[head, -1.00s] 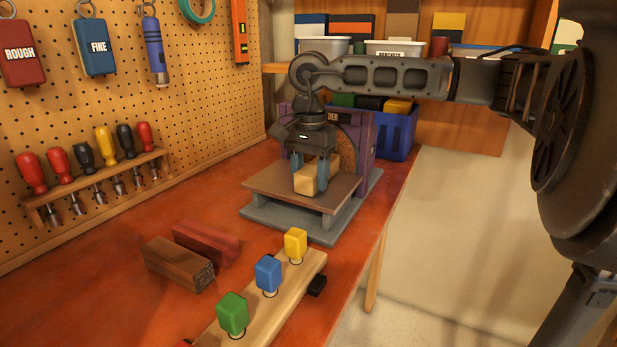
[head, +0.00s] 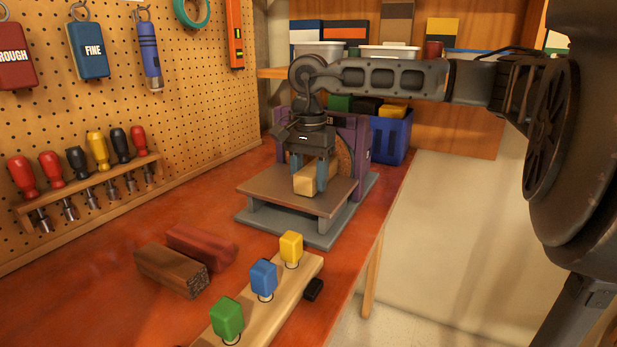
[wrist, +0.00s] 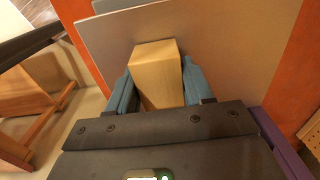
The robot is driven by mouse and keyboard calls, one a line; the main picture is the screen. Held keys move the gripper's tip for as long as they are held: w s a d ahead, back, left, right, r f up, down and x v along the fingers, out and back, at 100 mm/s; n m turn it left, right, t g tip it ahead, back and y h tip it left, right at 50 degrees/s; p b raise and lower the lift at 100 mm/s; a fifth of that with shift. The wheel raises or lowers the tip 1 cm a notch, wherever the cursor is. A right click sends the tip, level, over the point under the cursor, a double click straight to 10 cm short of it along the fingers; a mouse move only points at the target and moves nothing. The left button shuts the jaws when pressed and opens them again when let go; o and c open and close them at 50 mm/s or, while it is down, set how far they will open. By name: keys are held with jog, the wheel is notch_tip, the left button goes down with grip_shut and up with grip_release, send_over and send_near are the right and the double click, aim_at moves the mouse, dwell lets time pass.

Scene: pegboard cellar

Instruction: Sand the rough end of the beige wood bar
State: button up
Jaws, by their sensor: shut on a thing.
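My gripper (head: 309,178) is shut on the beige wood bar (head: 304,184), one finger on each side. It holds the bar low over the brown table of the sander (head: 262,188). The bar's plain end faces the front left of the head view, and its other end points back toward the sander's brown disc (head: 346,158) in the purple housing. The far end is hidden by my gripper, so I cannot tell whether it touches the disc. In the wrist view the bar (wrist: 157,72) sits between both blue fingers, with the table (wrist: 225,45) beneath.
A dark brown bar (head: 170,270) and a red bar (head: 203,243) lie on the red bench. A wooden rail (head: 262,312) with green, blue and yellow blocks is in front. Tools hang on the pegboard (head: 200,105) at left. A blue bin (head: 390,138) stands behind the sander.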

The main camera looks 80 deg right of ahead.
aim_at(305, 199)
jog(key=shift+s+b, duration=0.55)
jog(key=shift+b, duration=0.4)
dwell(0.5)
jog(key=shift+w+a+b, duration=0.25)
jog(key=shift+a+b, duration=0.15)
jog(key=shift+a, duration=0.65)
jog(key=shift+w+a+b, duration=0.25)
jog(key=shift+a+b, duration=0.15)
jog(key=shift+a, duration=0.6)
notch_tip(305, 199, up, 9)
jog(key=p, duration=0.3)
jog(key=shift+p, duration=0.3)
